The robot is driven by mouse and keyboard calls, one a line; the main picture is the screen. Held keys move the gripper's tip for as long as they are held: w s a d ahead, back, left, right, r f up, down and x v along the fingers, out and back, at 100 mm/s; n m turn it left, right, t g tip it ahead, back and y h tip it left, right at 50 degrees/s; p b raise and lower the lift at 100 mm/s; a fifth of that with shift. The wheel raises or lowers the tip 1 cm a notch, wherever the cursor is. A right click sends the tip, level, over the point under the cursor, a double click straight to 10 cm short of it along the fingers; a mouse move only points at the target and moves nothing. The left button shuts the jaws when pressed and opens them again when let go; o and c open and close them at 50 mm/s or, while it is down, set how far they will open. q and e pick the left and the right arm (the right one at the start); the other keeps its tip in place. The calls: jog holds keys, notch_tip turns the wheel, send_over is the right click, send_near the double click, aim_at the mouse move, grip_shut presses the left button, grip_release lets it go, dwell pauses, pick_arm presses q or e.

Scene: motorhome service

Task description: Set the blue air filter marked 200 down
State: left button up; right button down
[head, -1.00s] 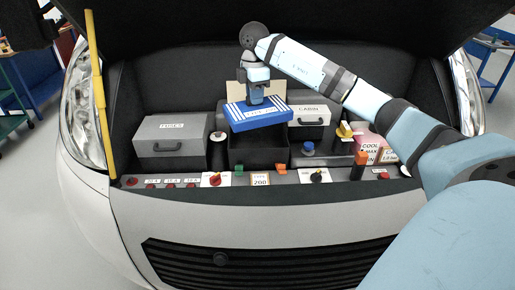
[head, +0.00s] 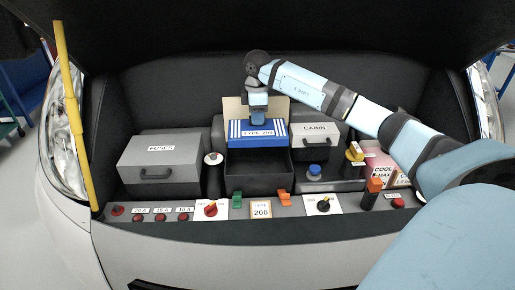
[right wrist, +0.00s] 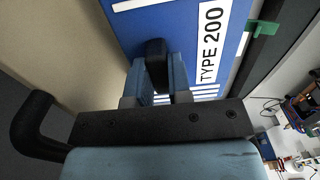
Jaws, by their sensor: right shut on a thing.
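The blue air filter (head: 258,140), with white stripes and the label "TYPE 200", is held level above the rear of an open black box (head: 260,173) in the engine bay. My right gripper (head: 256,115) is shut on it from above. The right wrist view shows the filter (right wrist: 185,30) and my gripper's finger (right wrist: 157,60) against it. A beige panel (head: 235,106), apparently the raised lid of the box, stands behind the filter. Whether the filter touches the box walls, I cannot tell. My left gripper does not show.
A grey FUSES case (head: 160,157) stands left of the box, and a white CABIN case (head: 316,137) right of it. A green clip (head: 237,199) and an orange clip (head: 285,198) sit at its front. A yellow prop rod (head: 73,115) stands at the left.

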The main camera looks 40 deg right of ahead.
notch_tip(320, 180, down, 12)
jog(key=shift+r+p, duration=0.1)
jog(key=shift+p, duration=0.3)
jog(key=shift+d+f, duration=0.1)
jog(key=shift+f, duration=0.1)
jog(key=shift+f, duration=0.6)
jog(key=c, duration=1.1)
grip_release()
jog(key=shift+o, duration=0.2)
jog(key=shift+r, duration=0.25)
notch_tip(320, 180, up, 13)
jog(key=shift+f+b, duration=0.1)
jog(key=shift+b, duration=0.5)
